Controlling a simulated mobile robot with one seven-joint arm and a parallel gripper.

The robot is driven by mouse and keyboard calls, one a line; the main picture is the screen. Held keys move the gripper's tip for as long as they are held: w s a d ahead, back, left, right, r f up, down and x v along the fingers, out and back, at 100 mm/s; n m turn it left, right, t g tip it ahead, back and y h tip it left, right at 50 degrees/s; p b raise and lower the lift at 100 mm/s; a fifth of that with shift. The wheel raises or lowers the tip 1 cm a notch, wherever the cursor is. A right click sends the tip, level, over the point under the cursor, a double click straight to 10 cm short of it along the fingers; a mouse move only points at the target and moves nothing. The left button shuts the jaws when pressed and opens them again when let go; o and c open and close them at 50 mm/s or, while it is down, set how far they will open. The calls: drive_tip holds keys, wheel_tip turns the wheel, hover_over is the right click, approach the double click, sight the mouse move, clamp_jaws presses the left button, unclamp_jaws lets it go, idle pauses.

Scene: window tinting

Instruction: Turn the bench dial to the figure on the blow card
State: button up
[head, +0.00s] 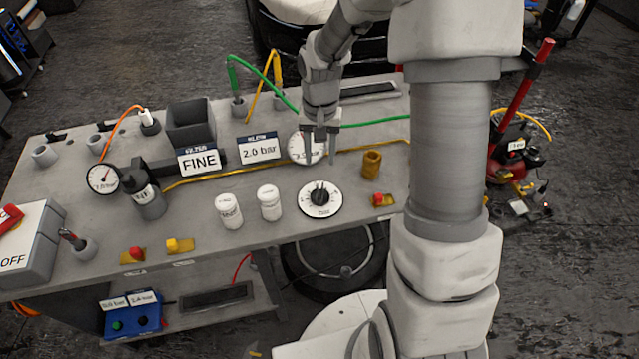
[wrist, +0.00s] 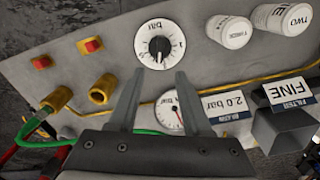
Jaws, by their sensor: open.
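The bench dial (head: 320,198) is a round white scale with a black knob on the grey bench top; the wrist view shows it too (wrist: 159,46), just beyond my fingertips. Its exact setting is too small to read surely. The blow card (head: 259,148) stands behind and left of the dial and reads 2.0 bar; it appears upside down in the wrist view (wrist: 229,104). My gripper (head: 320,161) points down above the bench, behind the dial in the head view. Its fingers (wrist: 159,73) are apart, with nothing between them, and do not appear to touch the knob.
A white gauge (head: 301,148) stands behind my fingers. Two white jars (head: 269,203) stand left of the dial. A brass fitting (head: 372,164) and a red button on a yellow plate (head: 384,200) are to its right. A FINE card (head: 200,160) stands further left.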

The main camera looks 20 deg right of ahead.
sight(320, 190)
wheel_tip(320, 190, down, 12)
drive_tip(key=shift+f, duration=0.1)
idle(0.5)
clamp_jaws()
